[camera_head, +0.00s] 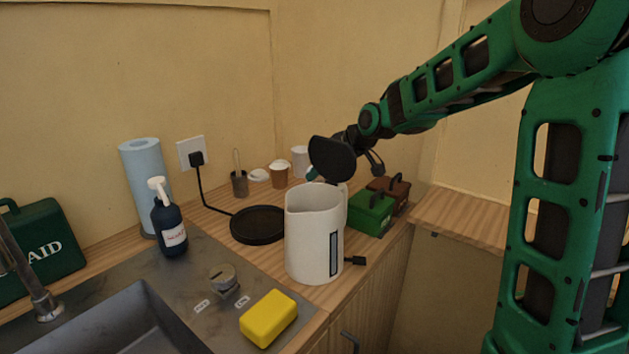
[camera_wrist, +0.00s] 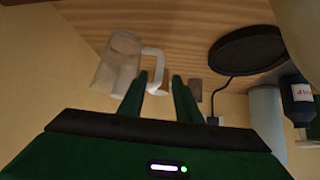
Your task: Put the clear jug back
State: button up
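The jug (camera_head: 313,240) is a pale, whitish kettle-like vessel with a dark level strip; it stands upright on the wooden counter, off the round black base (camera_head: 258,226).
A cord runs from the base to a wall socket (camera_head: 192,153). A green box (camera_head: 370,213) and a brown box (camera_head: 390,192) stand right of the jug. A yellow sponge (camera_head: 268,318) and a dark soap bottle (camera_head: 169,225) are near the sink. Cups stand behind the base.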

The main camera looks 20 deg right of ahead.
jog(key=v, duration=0.3)
jog(key=shift+s+d+r, duration=0.1)
dwell(0.3)
